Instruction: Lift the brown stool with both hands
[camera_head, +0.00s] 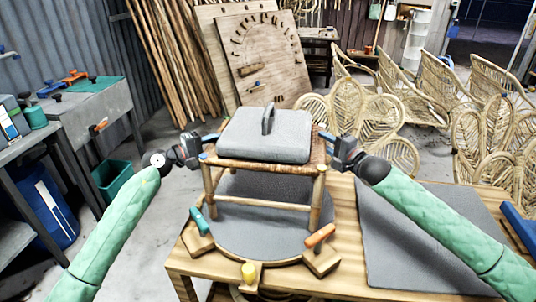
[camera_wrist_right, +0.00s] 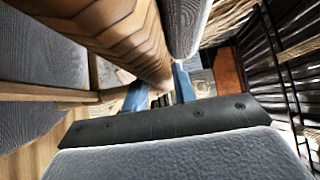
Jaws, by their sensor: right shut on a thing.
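The brown stool (camera_head: 262,167) stands upright over a round grey disc (camera_head: 262,238) on the wooden table. A grey pad with a dark handle (camera_head: 265,135) lies on its seat. My right gripper (camera_head: 325,137) is shut on the stool's right seat edge; in the right wrist view its blue fingers (camera_wrist_right: 160,88) meet the brown woven rim (camera_wrist_right: 132,42). My left gripper (camera_head: 207,142) is at the stool's left seat edge; its fingers are too small to tell whether they are shut. I cannot tell whether the stool's feet touch the disc.
Clamps with teal (camera_head: 197,221), orange (camera_head: 319,236) and yellow (camera_head: 248,273) handles surround the disc. A dark grey mat (camera_head: 410,255) covers the wooden table's (camera_head: 345,215) right part. Rattan chairs (camera_head: 385,110) stand behind right. A workbench (camera_head: 95,110) stands at left.

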